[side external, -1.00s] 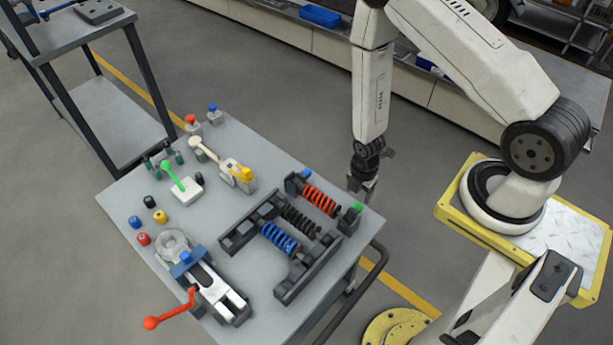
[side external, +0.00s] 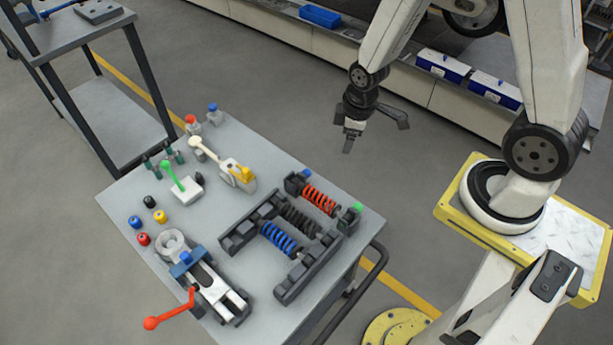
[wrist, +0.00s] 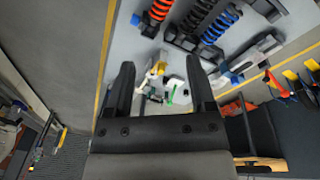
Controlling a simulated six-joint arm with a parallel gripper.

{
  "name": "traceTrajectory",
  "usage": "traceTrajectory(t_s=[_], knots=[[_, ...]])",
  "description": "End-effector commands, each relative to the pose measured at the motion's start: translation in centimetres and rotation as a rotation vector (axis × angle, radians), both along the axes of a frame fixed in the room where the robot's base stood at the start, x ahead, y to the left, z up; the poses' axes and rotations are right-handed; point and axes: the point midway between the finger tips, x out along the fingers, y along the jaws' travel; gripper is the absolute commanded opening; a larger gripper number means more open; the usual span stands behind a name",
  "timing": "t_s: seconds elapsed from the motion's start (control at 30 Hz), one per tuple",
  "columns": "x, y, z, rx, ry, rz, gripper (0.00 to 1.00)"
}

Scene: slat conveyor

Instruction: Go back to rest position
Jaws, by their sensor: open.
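My gripper (side external: 350,138) hangs in the air to the upper right of the grey work table (side external: 232,238), clear of it, over the floor side. In the wrist view its two dark fingers (wrist: 160,85) are spread apart with nothing between them.
A clamp with a red handle (side external: 170,320), small toggles and coloured knobs sit on the table. The conveyor (side external: 270,32) runs behind, with blue boxes (side external: 443,66) on it. A shelf stand (side external: 110,110) is at left. Open floor lies between table and conveyor.

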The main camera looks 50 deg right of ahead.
Motion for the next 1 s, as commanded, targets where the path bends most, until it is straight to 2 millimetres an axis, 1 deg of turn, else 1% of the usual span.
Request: traceTrajectory(t_s=[0.03,0.1,0.3,0.5,0.7,1.0], knots=[[-0.1,0.2,1.1,0.007,-0.012,-0.045,0.71],[-0.4,0.5,2.4,0.020,-0.025,-0.117,0.71],[-1.4,1.2,5.8,0.060,-0.056,-0.321,0.71],[-2.6,1.7,8.2,0.098,-0.077,-0.487,0.71],[-3.2,1.9,9.1,0.117,-0.085,-0.566,0.71],[-3.3,1.9,9.2,0.119,-0.085,-0.576,0.71]])
